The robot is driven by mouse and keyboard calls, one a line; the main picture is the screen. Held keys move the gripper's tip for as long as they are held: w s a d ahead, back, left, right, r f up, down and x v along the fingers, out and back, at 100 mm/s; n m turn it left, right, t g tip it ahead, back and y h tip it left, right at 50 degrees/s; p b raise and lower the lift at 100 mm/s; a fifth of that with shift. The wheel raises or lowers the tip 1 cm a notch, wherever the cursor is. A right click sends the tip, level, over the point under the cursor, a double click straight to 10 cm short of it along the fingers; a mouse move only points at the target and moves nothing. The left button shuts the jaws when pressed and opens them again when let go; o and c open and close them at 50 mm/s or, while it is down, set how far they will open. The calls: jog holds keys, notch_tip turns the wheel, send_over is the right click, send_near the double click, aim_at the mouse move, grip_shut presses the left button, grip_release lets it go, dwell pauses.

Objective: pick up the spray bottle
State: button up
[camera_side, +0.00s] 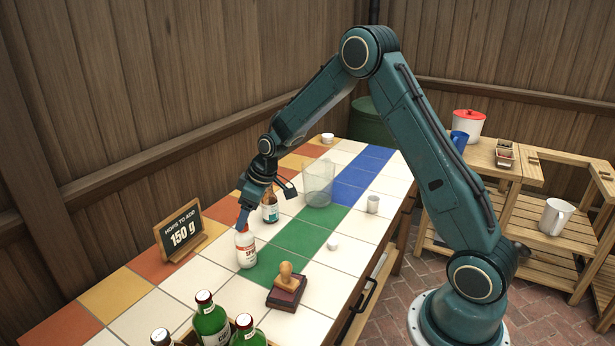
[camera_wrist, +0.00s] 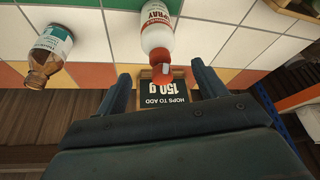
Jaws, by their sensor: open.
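The spray bottle (camera_side: 246,251) is white with red print and stands upright on the tiled counter. In the wrist view its white body (camera_wrist: 157,22) and red top show ahead of my gripper. My gripper (camera_side: 266,201) is open and empty, above and close to the bottle; one finger overlaps the bottle's top in the side view. In the wrist view the red top appears between the two spread fingertips (camera_wrist: 163,80). I cannot tell whether a finger touches it.
A brown bottle (camera_side: 270,212) stands close behind the spray bottle; it also shows in the wrist view (camera_wrist: 46,57). A black "150 g" sign (camera_side: 180,230) is at left. A wooden stamp (camera_side: 286,287), a glass container (camera_side: 318,183) and green bottles (camera_side: 211,322) stand around. Free tiles lie right.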

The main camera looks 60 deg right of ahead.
jog(key=shift+w+f, duration=0.2)
jog(key=shift+f, duration=0.35)
jog(key=shift+a, duration=0.1)
jog(key=shift+x, duration=2.6)
jog(key=shift+c, duration=0.2)
grip_shut()
jog(key=shift+r, duration=0.15)
notch_tip(320, 180, up, 20)
